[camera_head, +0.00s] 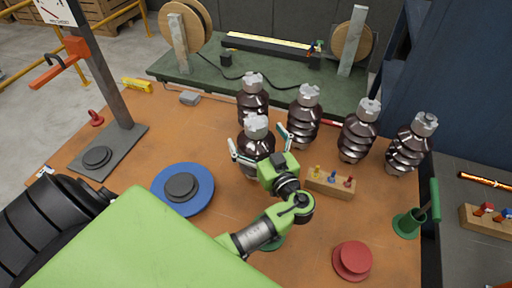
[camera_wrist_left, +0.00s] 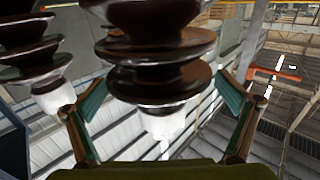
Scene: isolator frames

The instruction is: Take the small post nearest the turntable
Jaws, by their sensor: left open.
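Several small posts, brown ribbed insulators with grey metal caps, stand on the orange-brown bench. The post nearest the blue turntable (camera_head: 206,190) is the front-left one (camera_head: 256,146), upright. My left gripper (camera_head: 258,143) is open, with one finger on each side of this post. In the left wrist view the post's dark ribs (camera_wrist_left: 160,70) stand between the two spread fingers (camera_wrist_left: 160,105), with gaps on both sides. The turntable has a dark centre disc and lies left of the gripper. The post's lower part is partly hidden by the gripper. My right gripper is not in view.
Another post (camera_head: 252,92) stands close behind, with more posts (camera_head: 304,120) to the right. A wooden block with coloured pegs (camera_head: 331,187) sits right of the gripper. A red disc (camera_head: 353,259) and a green holder (camera_head: 407,224) are at front right. Bench space before the turntable is clear.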

